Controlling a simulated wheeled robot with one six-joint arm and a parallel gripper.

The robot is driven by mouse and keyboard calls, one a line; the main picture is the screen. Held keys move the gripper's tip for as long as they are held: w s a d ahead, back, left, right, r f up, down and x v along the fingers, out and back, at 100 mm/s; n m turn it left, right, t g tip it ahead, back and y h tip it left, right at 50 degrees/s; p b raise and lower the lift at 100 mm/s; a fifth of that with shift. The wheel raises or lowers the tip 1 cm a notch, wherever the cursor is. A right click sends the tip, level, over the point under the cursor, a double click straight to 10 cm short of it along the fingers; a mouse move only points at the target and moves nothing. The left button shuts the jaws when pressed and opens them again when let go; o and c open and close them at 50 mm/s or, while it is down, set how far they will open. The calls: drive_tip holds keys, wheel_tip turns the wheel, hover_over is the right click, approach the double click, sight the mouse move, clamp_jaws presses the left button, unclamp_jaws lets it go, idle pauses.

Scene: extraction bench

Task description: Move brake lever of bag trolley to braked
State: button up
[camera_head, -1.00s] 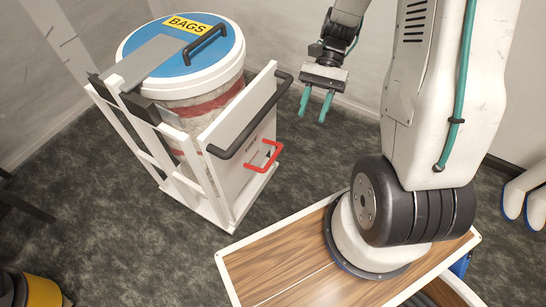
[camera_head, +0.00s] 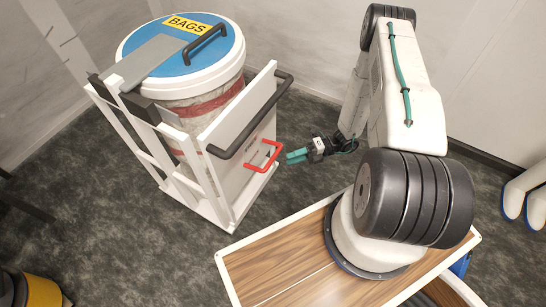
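The bag trolley (camera_head: 205,185) is a white frame holding a round bin with a blue lid (camera_head: 160,58) marked BAGS. A black push handle (camera_head: 252,115) runs along its front panel. Below it, a red U-shaped lever (camera_head: 265,156) sticks out from the panel's lower right; I take this as the brake lever. My gripper (camera_head: 291,157), with teal fingers, is just right of the red lever and points left at it. A small gap seems to show between the fingertips and the lever. The fingers look close together in this view, and their exact opening is unclear.
My wood-topped base (camera_head: 275,272) is at the bottom. A yellow and black object (camera_head: 38,290) is at the lower left. White and blue legs (camera_head: 525,200) stand at the right edge. The dark floor (camera_head: 110,215) is clear around the trolley's front.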

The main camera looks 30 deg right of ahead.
sight(273, 156)
drive_tip(key=w+a+m, duration=0.1)
drive_tip(key=a, duration=0.1)
drive_tip(key=w+a+m, duration=0.1)
drive_tip(key=a, duration=0.1)
drive_tip(key=w+a+m+t, duration=0.1)
drive_tip(key=a, duration=0.1)
drive_tip(key=shift+w+a, duration=0.35)
drive_tip(key=shift+a, duration=0.05)
